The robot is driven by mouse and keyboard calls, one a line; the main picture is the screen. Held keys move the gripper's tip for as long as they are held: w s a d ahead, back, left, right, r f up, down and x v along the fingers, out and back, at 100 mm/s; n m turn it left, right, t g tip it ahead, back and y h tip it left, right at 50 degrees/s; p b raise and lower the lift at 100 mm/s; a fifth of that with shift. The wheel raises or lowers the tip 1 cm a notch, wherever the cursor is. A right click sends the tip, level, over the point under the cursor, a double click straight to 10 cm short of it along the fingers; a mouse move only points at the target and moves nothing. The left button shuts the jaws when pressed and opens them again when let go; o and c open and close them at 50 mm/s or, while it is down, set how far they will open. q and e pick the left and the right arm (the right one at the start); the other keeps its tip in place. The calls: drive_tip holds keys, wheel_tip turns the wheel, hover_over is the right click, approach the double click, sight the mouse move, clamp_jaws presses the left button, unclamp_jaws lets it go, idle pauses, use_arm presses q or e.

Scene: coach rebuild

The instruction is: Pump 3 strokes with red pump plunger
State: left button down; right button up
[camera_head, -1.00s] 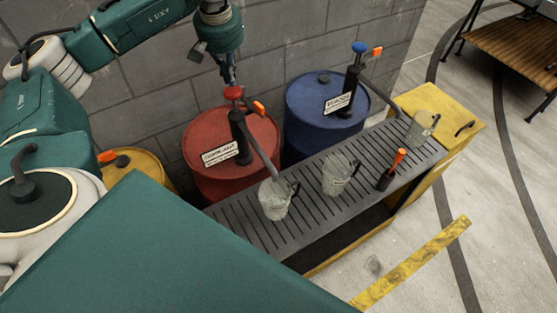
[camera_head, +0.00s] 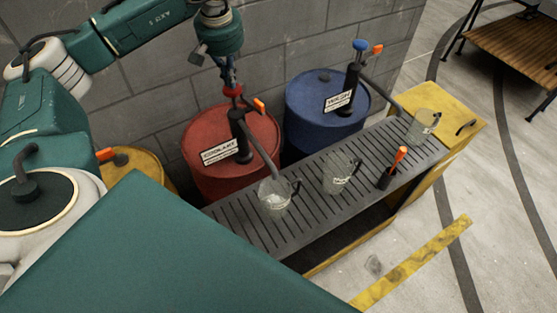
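The red pump plunger (camera_head: 233,92) tops the dark pump (camera_head: 240,130) on the red drum (camera_head: 212,178). Its red knob sits just above the pump body, partly covered by my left gripper. My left gripper (camera_head: 231,84) points down from the arm above, with its fingertips at the knob. It is too small to tell whether the fingers are closed on it. The red drum's pump has an orange part near its top and a spout sloping to a clear jug (camera_head: 276,195) on the grating. My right gripper is not in view.
A blue drum (camera_head: 312,130) with a blue-topped pump (camera_head: 354,75) stands to the right. The slatted bench (camera_head: 305,205) in front holds more clear jugs (camera_head: 338,172) and an orange-handled tool (camera_head: 396,165). A grey block wall is close behind the drums.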

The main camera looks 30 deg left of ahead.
sight(231, 90)
use_arm(q)
drive_tip(key=shift+f+b, duration=0.9)
drive_tip(key=shift+f, duration=0.7)
drive_tip(key=shift+s+f+b, duration=0.1)
drive_tip(key=shift+f+b, duration=0.45)
drive_tip(key=shift+f, duration=0.45)
drive_tip(key=shift+d+f+b, duration=0.1)
drive_tip(key=shift+f+b, duration=0.2)
drive_tip(key=shift+f, duration=0.2)
drive_tip(key=shift+r, duration=0.15)
drive_tip(key=shift+r+p, duration=3.05)
drive_tip(key=shift+r, duration=0.65)
drive_tip(key=shift+f, duration=0.2)
